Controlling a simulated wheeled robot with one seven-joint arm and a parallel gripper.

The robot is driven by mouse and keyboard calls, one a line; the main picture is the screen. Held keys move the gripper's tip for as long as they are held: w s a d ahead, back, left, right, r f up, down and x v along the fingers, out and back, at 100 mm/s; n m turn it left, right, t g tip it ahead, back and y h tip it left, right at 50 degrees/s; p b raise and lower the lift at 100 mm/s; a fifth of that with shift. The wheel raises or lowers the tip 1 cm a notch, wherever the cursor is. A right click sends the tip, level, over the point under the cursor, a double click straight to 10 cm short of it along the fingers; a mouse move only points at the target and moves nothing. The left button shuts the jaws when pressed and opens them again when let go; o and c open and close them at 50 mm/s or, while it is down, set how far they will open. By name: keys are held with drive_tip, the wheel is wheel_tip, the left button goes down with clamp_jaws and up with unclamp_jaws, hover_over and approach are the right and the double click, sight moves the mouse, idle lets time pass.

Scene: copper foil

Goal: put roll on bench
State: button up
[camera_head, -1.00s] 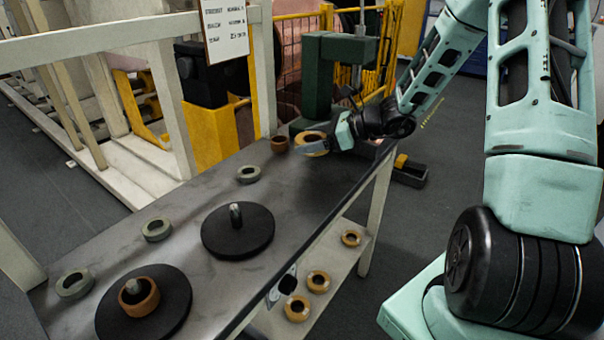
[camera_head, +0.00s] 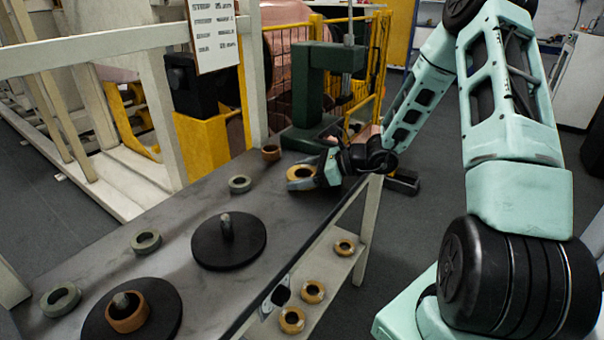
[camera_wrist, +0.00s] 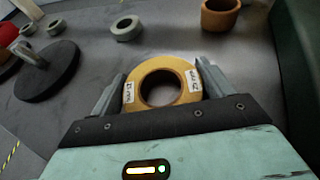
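A yellow-orange roll (camera_head: 296,186) with white labels is at the far right end of the grey bench top (camera_head: 300,215). My gripper (camera_head: 308,178) reaches it from the right. In the wrist view the roll (camera_wrist: 140,88) lies flat between the two fingers of my gripper (camera_wrist: 161,72), which press on its left and right sides. The roll is at or very near the bench surface; whether its underside touches cannot be told. Its labels face up in the wrist view.
A brown ring (camera_head: 271,153) and grey rings (camera_head: 240,184) stand along the bench's back. A black disc with a post (camera_head: 228,240) is mid-bench; another disc (camera_head: 165,320) carries a brown ring. Several similar rolls (camera_head: 313,292) lie on the lower shelf. A green machine (camera_head: 305,100) stands behind.

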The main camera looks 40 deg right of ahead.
drive_tip(key=shift+o, duration=1.2)
drive_tip(key=shift+r, duration=0.1)
